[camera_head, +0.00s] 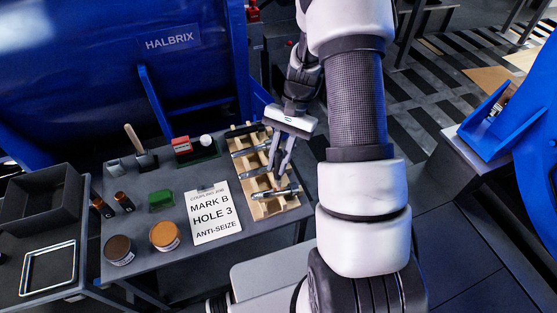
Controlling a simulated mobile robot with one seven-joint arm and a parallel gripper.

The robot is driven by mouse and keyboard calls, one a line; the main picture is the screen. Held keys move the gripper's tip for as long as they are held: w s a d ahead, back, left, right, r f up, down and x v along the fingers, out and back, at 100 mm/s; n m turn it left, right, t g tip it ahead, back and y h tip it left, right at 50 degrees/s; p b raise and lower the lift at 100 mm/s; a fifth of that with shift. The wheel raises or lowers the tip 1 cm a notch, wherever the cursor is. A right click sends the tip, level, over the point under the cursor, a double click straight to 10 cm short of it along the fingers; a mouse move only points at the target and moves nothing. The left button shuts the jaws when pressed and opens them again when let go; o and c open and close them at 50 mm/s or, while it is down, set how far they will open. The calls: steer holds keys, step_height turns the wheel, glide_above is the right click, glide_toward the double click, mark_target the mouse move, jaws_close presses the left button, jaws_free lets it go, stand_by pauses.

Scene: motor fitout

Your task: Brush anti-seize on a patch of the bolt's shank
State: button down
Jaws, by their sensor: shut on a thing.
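My gripper (277,174) points down over the front part of a pale wooden bolt rack (262,209). Its fingers are shut on a slim thing that looks like a brush; its shape is mostly hidden between the fingers. A dark metal bolt (285,192) lies across the rack just below the fingertips. I cannot tell whether the held thing touches it. More bolts lie across the rack behind.
A card (213,214) reading "MARK B HOLE 3 ANTI-SEIZE" lies left of the rack. A wooden handle (133,136) rises from a dark holder (146,160). Small bottles (124,202), a green block (160,200) and a red item (182,145) stand on the table (190,264).

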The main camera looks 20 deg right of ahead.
steer(key=shift+s+a+f+b, duration=0.1)
steer(key=shift+f+b, duration=0.2)
steer(key=shift+f, duration=0.2)
steer(key=shift+p, duration=0.4)
stand_by(1.2)
steer(key=shift+s+a+r+p+v, duration=0.1)
steer(key=shift+a+p+v, duration=0.1)
steer(key=shift+p+v, duration=0.65)
steer(key=shift+s+a+r+p+v, duration=0.15)
steer(key=shift+p+v, duration=0.45)
steer(key=shift+v, duration=0.5)
steer(key=shift+s+a+r+p+v, duration=0.1)
steer(key=shift+a+p+v, duration=0.1)
steer(key=shift+p+v, duration=0.65)
steer(key=shift+w+r, duration=0.1)
steer(key=shift+r, duration=0.05)
